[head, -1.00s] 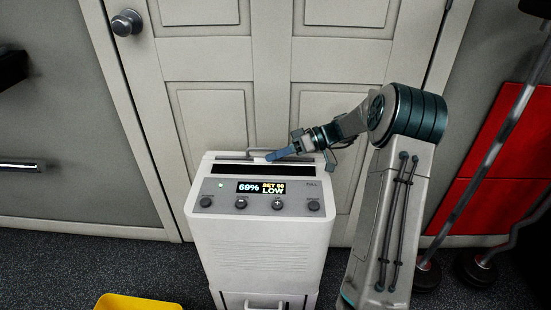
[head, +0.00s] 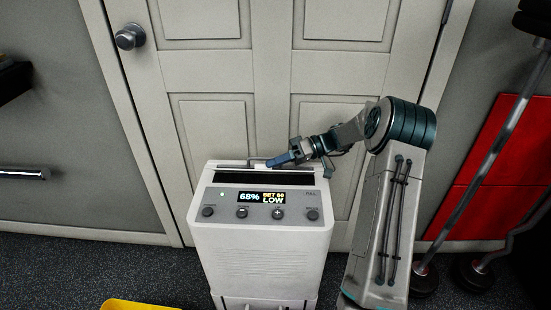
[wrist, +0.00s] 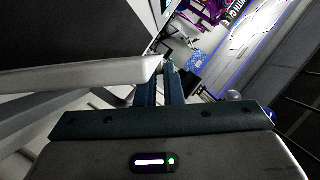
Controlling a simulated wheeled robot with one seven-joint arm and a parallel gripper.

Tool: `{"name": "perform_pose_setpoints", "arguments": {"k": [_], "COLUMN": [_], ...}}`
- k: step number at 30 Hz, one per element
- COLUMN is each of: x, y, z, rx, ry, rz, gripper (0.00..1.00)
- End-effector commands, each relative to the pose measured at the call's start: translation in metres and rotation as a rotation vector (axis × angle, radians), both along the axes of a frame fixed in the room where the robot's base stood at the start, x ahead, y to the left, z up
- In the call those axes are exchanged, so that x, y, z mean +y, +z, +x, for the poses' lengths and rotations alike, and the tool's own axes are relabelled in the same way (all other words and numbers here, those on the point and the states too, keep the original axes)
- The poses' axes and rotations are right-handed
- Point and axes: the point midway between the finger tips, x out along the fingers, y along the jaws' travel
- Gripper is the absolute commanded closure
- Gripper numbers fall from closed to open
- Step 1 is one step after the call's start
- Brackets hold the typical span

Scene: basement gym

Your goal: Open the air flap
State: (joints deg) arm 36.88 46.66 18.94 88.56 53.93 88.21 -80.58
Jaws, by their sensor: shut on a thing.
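The white dehumidifier (head: 262,245) stands upright in front of the door. Its air flap (head: 236,166) is a pale strip along the top. A long dark slot shows in front of it, so the flap looks at least partly raised. My gripper (head: 270,163) reaches in from the right and is shut on the flap's edge. In the wrist view my fingers (wrist: 164,78) meet the end of a pale bar, which seems to be the flap (wrist: 105,76). The exact contact and the flap's angle are hard to see.
The panelled door (head: 290,65) is close behind the machine. The control panel (head: 262,198) reads 68% and LOW. A yellow object (head: 140,305) lies on the floor at front left. Bars with dark weights (head: 474,272) stand at right.

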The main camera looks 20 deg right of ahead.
Motion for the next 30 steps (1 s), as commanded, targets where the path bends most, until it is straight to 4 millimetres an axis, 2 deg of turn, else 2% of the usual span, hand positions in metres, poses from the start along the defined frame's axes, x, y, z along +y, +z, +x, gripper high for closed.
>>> {"name": "perform_pose_setpoints", "arguments": {"k": [12, 13, 15, 30], "x": [-0.0009, -0.0009, -0.0009, -0.0009], "y": [0.0004, 0.0004, 0.0004, -0.0032], "z": [0.0019, 0.0019, 0.0019, 0.0006], "rx": [0.038, 0.038, 0.038, 0.003], "ry": [0.000, 0.000, 0.000, -0.003], "rz": [0.013, 0.013, 0.012, -0.001], "gripper": [1.00, 0.87, 0.71, 0.71]}}
